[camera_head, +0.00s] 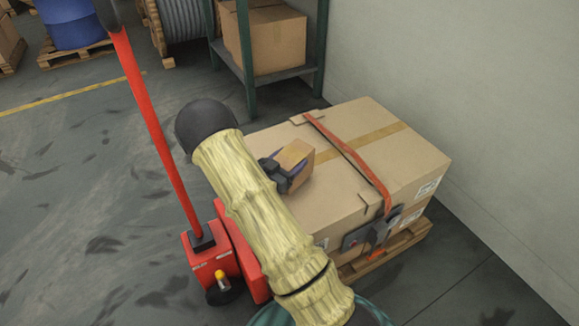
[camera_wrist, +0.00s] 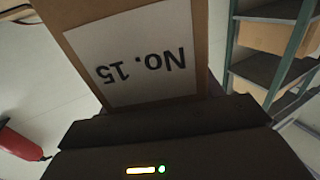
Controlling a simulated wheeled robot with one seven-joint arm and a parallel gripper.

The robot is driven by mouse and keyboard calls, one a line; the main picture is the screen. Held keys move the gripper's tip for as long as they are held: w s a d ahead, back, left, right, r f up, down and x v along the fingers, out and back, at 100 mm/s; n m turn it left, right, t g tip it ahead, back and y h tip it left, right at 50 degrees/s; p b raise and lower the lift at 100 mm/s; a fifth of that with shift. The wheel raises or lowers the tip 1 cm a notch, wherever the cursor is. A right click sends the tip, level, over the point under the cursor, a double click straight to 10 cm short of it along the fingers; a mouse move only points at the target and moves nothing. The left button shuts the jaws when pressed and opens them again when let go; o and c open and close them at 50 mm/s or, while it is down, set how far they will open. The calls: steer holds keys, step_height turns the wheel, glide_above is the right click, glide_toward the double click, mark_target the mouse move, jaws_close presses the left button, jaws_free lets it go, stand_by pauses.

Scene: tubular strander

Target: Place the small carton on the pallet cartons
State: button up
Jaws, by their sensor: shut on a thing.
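The small carton (camera_head: 295,156) is brown, and it shows large in the wrist view (camera_wrist: 200,40) with a white label reading "No. 15", upside down. My gripper (camera_head: 283,172) is shut on it, with dark fingers at its side. In the head view the carton appears over the top of the pallet cartons (camera_head: 390,160), left of the red strap. I cannot tell whether it touches them or hangs above. My pale arm hides the left part of the pallet cartons. They are large, taped and strapped, on a wooden pallet (camera_head: 412,240).
A red pallet jack (camera_head: 212,262) with a long upright handle stands at the left of the pallet. A green-framed shelf (camera_head: 245,60) with a carton (camera_head: 278,42) stands behind. A wall closes off the right. Open floor lies to the left.

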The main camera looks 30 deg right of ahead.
steer(key=shift+f, duration=1.15)
steer(key=shift+f+b, duration=0.4)
steer(key=shift+b, duration=0.1)
steer(key=o, duration=1)
steer(key=shift+s, duration=0.1)
steer(key=o, duration=0.3)
steer(key=shift+f, duration=0.15)
steer(key=shift+r+p, duration=0.35)
steer(key=shift+r, duration=0.05)
steer(key=p+v, duration=0.2)
steer(key=v, duration=1)
steer(key=shift+r, duration=0.1)
